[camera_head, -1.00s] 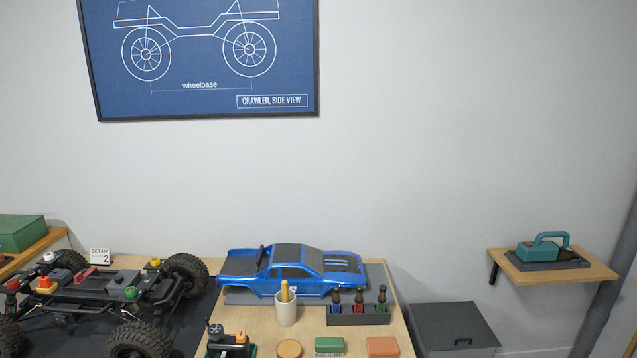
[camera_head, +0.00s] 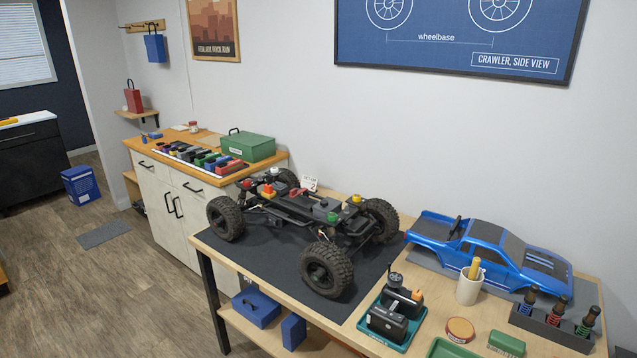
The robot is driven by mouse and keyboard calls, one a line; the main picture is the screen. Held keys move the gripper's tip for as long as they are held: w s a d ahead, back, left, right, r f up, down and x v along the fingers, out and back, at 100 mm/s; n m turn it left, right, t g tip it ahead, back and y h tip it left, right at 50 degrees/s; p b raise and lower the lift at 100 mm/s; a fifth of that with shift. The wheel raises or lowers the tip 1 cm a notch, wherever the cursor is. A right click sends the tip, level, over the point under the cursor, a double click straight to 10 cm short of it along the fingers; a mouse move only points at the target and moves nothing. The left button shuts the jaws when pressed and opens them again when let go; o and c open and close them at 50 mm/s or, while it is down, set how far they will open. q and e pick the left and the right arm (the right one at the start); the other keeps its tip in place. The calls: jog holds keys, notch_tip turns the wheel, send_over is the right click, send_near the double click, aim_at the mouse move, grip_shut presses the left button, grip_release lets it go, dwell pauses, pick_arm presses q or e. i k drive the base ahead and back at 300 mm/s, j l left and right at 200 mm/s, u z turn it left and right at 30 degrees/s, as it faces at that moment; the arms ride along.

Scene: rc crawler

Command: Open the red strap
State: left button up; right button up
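The black crawler chassis (camera_head: 315,222) with big knobbly tyres stands on a dark mat (camera_head: 240,262) on the workbench. A small red piece (camera_head: 300,194) lies across the middle of the chassis and may be the red strap. It is too small to tell whether it is open or closed. Red (camera_head: 268,188), yellow and green caps also sit on the chassis. Neither of my grippers is in view.
A blue body shell (camera_head: 495,248), a cup (camera_head: 468,288), a teal tray (camera_head: 392,320) with black devices and a shock rack (camera_head: 553,318) fill the bench's right side. A cabinet (camera_head: 190,215) stands behind left. Open wooden floor lies at left.

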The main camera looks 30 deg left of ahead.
aim_at(293, 193)
jog(key=j+u, duration=0.1)
jog(key=u, duration=1)
